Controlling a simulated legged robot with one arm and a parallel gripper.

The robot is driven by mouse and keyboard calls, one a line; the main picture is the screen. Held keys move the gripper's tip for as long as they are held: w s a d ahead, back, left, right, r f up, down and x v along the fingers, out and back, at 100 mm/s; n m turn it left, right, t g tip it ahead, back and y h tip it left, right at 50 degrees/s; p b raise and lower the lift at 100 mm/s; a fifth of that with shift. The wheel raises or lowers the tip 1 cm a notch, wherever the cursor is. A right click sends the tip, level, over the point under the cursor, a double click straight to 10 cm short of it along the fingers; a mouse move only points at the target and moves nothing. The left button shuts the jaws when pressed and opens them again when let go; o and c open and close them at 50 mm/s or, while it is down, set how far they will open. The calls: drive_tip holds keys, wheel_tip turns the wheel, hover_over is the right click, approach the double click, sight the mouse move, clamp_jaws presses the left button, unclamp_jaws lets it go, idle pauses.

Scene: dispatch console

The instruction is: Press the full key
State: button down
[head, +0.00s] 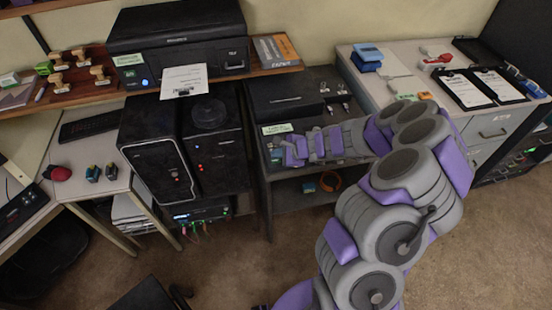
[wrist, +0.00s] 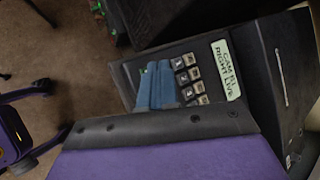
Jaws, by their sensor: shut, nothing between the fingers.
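A dark key panel (wrist: 128,78) with a column of several small grey keys (wrist: 193,82) shows in the wrist view. The marks on the keys are too small to read, so I cannot tell which is the full key. A pale label (wrist: 227,68) beside the keys seems to read "CAM B1 RIGHT LIVE". My gripper (wrist: 157,68) is shut and empty, its blue fingers over the panel just left of the keys, hiding part of it. I cannot tell whether the tips touch. In the head view my gripper (head: 288,152) is at the shelf unit's left front, below the label (head: 277,129).
A black box (head: 285,97) stands behind the panel. A dark computer tower (head: 155,150) is to the left. A printer (head: 180,45) sits on the wooden shelf above. A grey cabinet (head: 497,131) with clipboards (head: 484,88) is at the right. The carpet in front is mostly clear.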

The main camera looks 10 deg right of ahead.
sight(278, 162)
drive_tip(key=shift+r, duration=0.1)
wheel_tip(278, 162, up, 5)
drive_tip(key=p, duration=0.4)
idle(0.3)
idle(0.9)
